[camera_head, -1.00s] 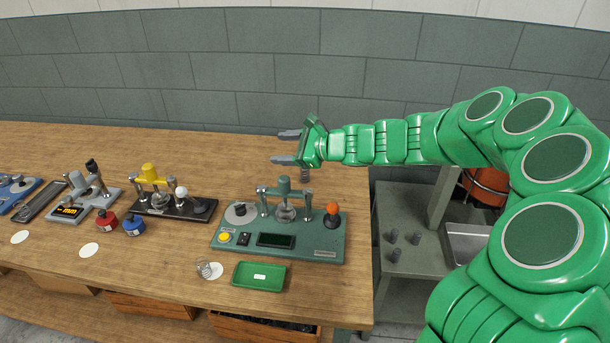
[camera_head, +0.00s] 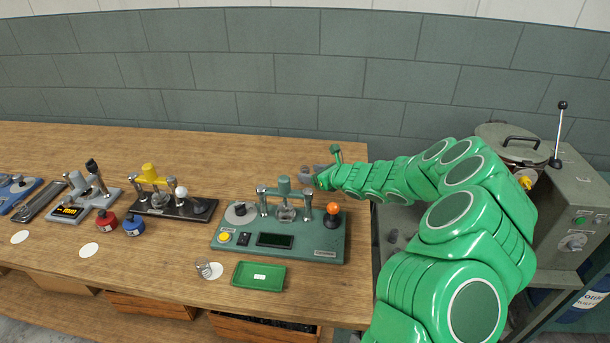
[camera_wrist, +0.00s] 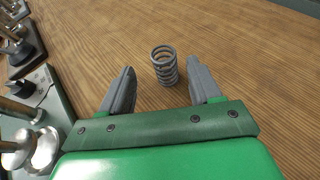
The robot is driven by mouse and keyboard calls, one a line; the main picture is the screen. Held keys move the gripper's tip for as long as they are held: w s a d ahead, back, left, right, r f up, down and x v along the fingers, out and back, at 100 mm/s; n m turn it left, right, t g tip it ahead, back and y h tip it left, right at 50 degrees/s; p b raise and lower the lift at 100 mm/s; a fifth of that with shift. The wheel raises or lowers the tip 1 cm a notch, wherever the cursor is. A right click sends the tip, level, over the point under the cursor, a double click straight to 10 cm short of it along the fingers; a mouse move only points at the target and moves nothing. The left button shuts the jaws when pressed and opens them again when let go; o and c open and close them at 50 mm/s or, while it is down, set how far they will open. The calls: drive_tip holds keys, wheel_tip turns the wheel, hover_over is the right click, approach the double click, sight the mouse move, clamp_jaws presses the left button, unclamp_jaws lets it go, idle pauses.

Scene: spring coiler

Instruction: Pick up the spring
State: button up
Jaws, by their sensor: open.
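A grey coil spring (camera_wrist: 165,66) stands upright on the wooden bench in the wrist view. My gripper (camera_wrist: 162,78) is open, with one grey finger to the left of the spring and one to the right. Gaps show on both sides, the right one smaller. I cannot tell how far the fingertips are above the bench. In the head view my gripper (camera_head: 311,172) is low at the bench's right end, behind the teal coiler (camera_head: 318,240). I cannot make out this spring there. A thin wire coil (camera_head: 204,266) sits by a white disc at the bench's front.
The coiler, with an orange-knobbed lever (camera_head: 332,209), stands close in front of my gripper. A green tray (camera_head: 258,276) lies before it. Other bench devices stand to the left. Bare wood (camera_head: 230,160) lies behind the coiler. A grey machine (camera_head: 575,205) stands at right.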

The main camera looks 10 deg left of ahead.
sight(308, 171)
drive_tip(key=shift+w+x, duration=0.25)
drive_tip(key=shift+x, duration=2.7)
drive_tip(key=shift+w+r, duration=0.1)
drive_tip(key=shift+c, duration=0.4)
drive_tip(key=c, duration=1)
